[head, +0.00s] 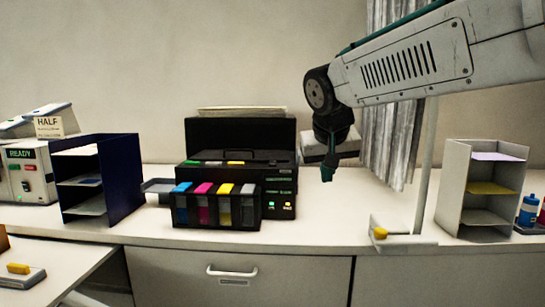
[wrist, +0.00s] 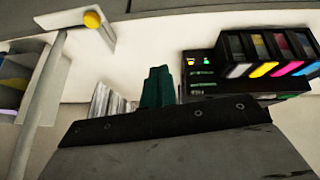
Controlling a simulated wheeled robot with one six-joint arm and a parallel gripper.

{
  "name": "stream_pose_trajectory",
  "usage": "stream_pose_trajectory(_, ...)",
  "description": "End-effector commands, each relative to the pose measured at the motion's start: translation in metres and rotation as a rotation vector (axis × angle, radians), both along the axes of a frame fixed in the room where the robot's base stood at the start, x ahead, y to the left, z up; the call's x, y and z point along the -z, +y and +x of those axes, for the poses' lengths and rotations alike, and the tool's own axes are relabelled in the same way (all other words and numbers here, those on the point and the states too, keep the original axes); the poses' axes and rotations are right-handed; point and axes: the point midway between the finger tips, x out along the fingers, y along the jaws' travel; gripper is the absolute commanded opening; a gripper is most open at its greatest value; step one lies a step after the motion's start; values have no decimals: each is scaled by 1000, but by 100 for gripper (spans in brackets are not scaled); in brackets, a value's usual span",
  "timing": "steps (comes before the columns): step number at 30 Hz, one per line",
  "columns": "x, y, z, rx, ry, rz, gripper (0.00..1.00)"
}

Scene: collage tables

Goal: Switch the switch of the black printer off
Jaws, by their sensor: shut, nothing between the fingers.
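The black printer (head: 240,135) stands on the white counter in the head view, with an ink unit of cyan, magenta, yellow and grey tanks (head: 217,205) at its front. A green light (head: 272,204) and an orange light (head: 287,205) glow at its lower right front. In the wrist view the printer (wrist: 205,80) is at the right, with its tanks and small lights. I cannot make out the switch itself. My gripper (head: 327,176) is shut and empty, pointing down above the counter to the printer's right. Its teal fingers also show in the wrist view (wrist: 157,86).
A dark blue shelf unit (head: 118,180) and a white machine marked READY (head: 38,180) stand left of the printer. A grey bracket with a yellow knob (head: 380,234) and pole is at the counter's front right. A grey shelf unit (head: 455,195) stands farther right.

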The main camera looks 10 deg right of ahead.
Motion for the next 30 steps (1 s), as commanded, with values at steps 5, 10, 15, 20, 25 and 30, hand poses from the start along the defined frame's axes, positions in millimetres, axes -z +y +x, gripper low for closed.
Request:
stream_pose_trajectory(5, -40, 27, 131, 38, -195, -15, 0)
stream_pose_trajectory(10, -60, 52, 210, 54, -334, -5, 0)
stream_pose_trajectory(15, -68, 65, 244, 58, -399, 6, 0)
stream_pose_trajectory(20, -70, 67, 249, 59, -411, 9, 0)
stream_pose_trajectory(25, -69, 67, 248, 58, -409, 8, 0)
stream_pose_trajectory(30, -65, 64, 253, 60, -408, 8, 0)
